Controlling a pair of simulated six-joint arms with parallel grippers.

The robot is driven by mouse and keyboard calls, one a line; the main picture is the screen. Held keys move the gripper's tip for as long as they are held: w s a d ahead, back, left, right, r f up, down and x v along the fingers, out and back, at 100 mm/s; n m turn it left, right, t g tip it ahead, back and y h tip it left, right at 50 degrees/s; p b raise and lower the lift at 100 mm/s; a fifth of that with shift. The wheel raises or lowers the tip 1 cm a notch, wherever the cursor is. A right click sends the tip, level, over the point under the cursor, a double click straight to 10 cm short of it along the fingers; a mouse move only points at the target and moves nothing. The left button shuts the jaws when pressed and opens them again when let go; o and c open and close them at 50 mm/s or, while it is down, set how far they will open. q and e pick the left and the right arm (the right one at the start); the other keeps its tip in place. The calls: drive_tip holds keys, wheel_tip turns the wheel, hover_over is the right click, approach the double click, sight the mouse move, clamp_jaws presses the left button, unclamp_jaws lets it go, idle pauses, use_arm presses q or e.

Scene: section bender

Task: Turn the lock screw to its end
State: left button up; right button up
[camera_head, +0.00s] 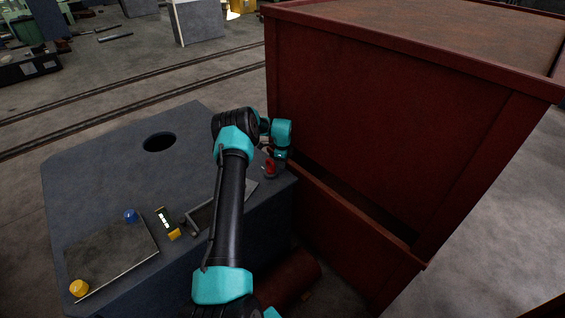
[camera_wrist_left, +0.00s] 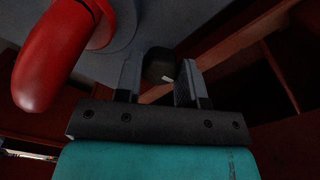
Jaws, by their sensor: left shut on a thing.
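My left gripper (camera_head: 281,156) is at the right edge of the blue-grey machine body (camera_head: 95,185), close to a red handle (camera_head: 270,168). In the left wrist view its two fingers (camera_wrist_left: 160,78) are shut on a dark, rounded piece (camera_wrist_left: 160,64) with a small white mark, apparently the lock screw. The red curved handle (camera_wrist_left: 62,50) is left of the fingers there, apart from them. The head view does not show the held piece clearly, as my wrist is over it. My right gripper is not in view.
A large rust-red metal cabinet (camera_head: 385,110) stands close on the right. On the machine top are a round hole (camera_head: 159,142), a metal plate (camera_head: 115,258), a blue knob (camera_head: 130,215), a yellow knob (camera_head: 79,287) and a small display (camera_head: 165,219).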

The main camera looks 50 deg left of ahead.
use_arm(q)
drive_tip(key=n, duration=0.3)
drive_tip(key=shift+n, duration=2.3)
drive_tip(key=o, duration=0.6)
drive_tip(key=shift+o, duration=0.2)
drive_tip(key=shift+r, duration=0.15)
wheel_tip(320, 180, up, 17)
drive_tip(key=shift+r, duration=0.1)
